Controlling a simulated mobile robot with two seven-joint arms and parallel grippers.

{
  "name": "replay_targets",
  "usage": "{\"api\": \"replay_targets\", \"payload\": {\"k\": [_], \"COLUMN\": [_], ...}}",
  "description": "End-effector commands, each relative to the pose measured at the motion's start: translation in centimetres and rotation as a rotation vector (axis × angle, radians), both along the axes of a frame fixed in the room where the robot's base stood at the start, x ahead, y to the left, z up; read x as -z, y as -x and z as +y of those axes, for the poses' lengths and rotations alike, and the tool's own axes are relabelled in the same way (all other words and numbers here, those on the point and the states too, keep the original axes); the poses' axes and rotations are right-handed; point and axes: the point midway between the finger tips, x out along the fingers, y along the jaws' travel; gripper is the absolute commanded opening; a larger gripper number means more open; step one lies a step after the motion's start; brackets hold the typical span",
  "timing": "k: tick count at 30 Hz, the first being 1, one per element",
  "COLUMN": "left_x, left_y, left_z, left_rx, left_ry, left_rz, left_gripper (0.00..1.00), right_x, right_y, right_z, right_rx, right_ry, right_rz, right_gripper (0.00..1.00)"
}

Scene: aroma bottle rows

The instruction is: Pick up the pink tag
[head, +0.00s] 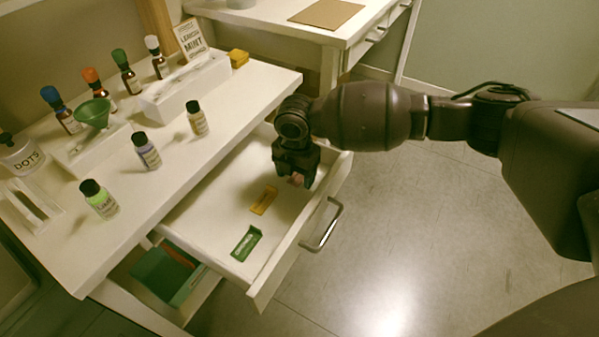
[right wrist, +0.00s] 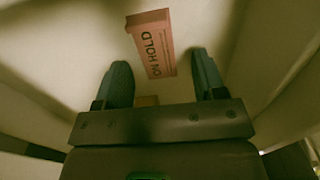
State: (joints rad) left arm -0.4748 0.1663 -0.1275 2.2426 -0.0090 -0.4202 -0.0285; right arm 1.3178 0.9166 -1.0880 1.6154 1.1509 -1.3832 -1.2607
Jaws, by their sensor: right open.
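In the head view only a small part of the pink tag (head: 296,180) shows below my right gripper (head: 297,176). My right gripper is open, with its fingers pointing down into the drawer (head: 208,222). In the right wrist view the fingertips of my right gripper (right wrist: 160,70) stand either side of the tag's near end, apart from it. The height gap cannot be judged exactly. My left gripper is out of view.
The drawer handle (head: 322,226) sticks out on the right. Small bottles, including a green-labelled one (head: 99,200), stand on the desk above. A lower drawer holds a green box (head: 165,272).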

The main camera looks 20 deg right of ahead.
Motion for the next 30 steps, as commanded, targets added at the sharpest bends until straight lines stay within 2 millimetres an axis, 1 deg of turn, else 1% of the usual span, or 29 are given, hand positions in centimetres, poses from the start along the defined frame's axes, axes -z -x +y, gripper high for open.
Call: {"api": "replay_targets", "payload": {"k": [4, 15, 16, 26, 30], "left_x": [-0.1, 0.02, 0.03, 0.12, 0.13], "left_y": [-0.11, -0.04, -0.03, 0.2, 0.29], "left_z": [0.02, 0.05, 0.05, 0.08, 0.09], "left_rx": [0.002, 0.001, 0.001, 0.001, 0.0], "left_ry": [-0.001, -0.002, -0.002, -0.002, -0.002], "left_rz": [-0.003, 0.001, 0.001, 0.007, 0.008], "left_gripper": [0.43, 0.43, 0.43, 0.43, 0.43], "right_x": [-0.21, 0.1, 0.12, 0.14, 0.14], "right_y": [-0.05, -0.03, -0.04, -0.03, -0.03], "right_z": [-0.01, -0.01, -0.02, -0.01, -0.01], "right_rx": [0.0, 0.001, 0.001, 0.0, 0.0], "right_ry": [0.0, 0.0, 0.0, 0.0, 0.0], "right_rz": [-0.003, -0.002, -0.002, -0.001, -0.001], "right_gripper": [0.64, 0.64, 0.62, 0.12, 0.11]}}
